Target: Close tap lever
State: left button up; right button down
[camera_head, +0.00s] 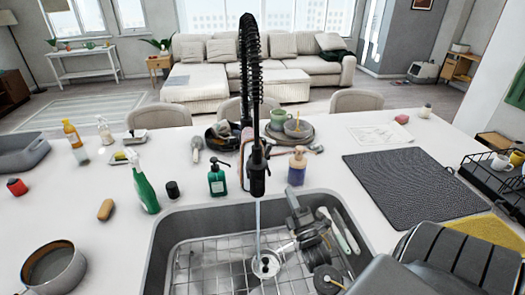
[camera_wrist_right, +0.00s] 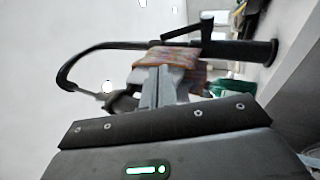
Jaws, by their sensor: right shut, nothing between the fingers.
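The black tap (camera_head: 250,95) with a coiled neck stands upright behind the sink, and a stream of water (camera_head: 257,215) runs from its spout. It also shows in the right wrist view (camera_wrist_right: 240,48), lying sideways across the upper part. A short black bar (camera_wrist_right: 190,31), apparently its lever, sticks out from its body there. My right gripper (camera_head: 291,198) is shut and empty, over the sink to the right of the spout. In the right wrist view its fingers (camera_wrist_right: 163,75) are together, in front of a patterned cloth; any touching cannot be told. My left gripper is out of view.
The steel sink (camera_head: 160,250) has a wire grid; brushes (camera_head: 345,230) stand at its right. A green soap bottle (camera_head: 217,180) and a tan pump bottle (camera_head: 297,167) flank the tap. A green spray bottle (camera_head: 143,188) stands left. A dark drying mat (camera_head: 415,185) lies right.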

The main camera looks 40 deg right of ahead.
send_near(268, 153)
jog(key=w+d+r, duration=0.1)
jog(key=w+r, duration=0.3)
jog(key=r, duration=0.2)
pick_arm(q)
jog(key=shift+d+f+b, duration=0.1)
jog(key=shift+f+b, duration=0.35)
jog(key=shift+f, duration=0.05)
pick_arm(e)
jog(key=shift+s+f, duration=0.15)
